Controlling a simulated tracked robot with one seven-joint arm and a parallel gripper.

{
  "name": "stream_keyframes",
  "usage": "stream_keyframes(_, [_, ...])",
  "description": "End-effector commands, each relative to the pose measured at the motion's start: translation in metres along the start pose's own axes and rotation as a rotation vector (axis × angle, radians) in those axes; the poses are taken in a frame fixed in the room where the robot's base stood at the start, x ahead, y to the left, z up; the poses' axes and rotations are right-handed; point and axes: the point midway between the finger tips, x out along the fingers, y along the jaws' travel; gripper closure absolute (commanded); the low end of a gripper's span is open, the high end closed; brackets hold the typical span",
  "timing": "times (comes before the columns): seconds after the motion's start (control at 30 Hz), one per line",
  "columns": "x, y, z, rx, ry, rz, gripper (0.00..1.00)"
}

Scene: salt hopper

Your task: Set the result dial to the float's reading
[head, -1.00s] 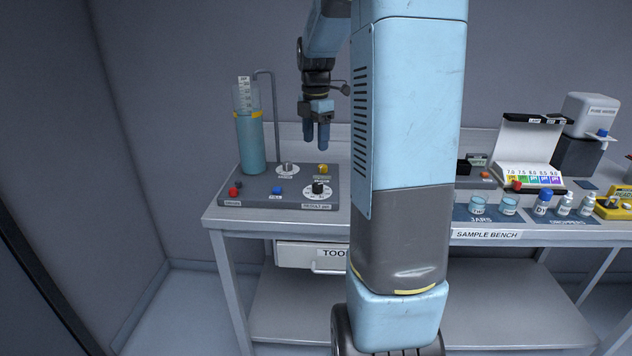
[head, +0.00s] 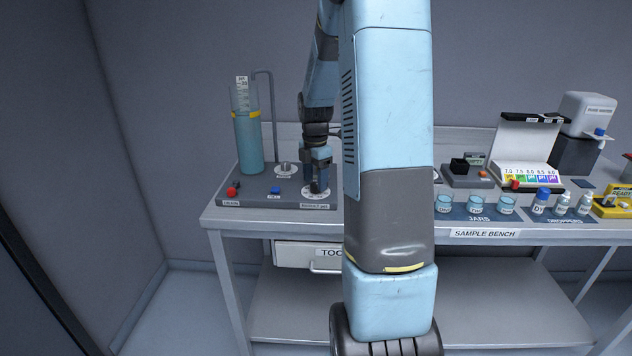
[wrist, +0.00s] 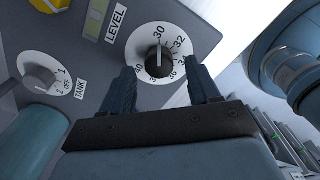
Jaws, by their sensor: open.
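The result dial (head: 311,196) is on the grey panel's right end. In the wrist view, its dark knob (wrist: 160,63) sits on a white plate with numbers from 30 to 40, its mark towards 30. My gripper (head: 319,188) points down over the dial. In the wrist view, its open fingers (wrist: 163,76) lie either side of the knob; I cannot tell if they touch it. A tall cylinder of blue liquid (head: 249,145) stands at the panel's left, with a yellow band and a white scale stem (head: 242,92) at its top. The stem's reading is too small to read.
The panel carries a tank dial (wrist: 40,80), a red button (head: 232,190) and a blue button (head: 276,189). A thin bent pipe (head: 272,115) rises behind. Jars (head: 475,204) and droppers stand right.

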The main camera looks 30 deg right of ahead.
Motion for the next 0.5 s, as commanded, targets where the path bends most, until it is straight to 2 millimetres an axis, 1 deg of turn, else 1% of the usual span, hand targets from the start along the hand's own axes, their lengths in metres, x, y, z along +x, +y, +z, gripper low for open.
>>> stream_keyframes(0.03, [0.0052, -0.0001, -0.0001, 0.0, 0.001, -0.002, 0.39])
stream_keyframes(0.2, [0.0127, -0.0001, 0.0001, 0.0, 0.0, 0.0, 0.39])
stream_keyframes(0.47, [0.0136, -0.0001, 0.0002, 0.0, 0.0, 0.0, 0.39])
stream_keyframes(0.5, [0.0135, -0.0001, 0.0002, 0.0, 0.0, 0.0, 0.41])
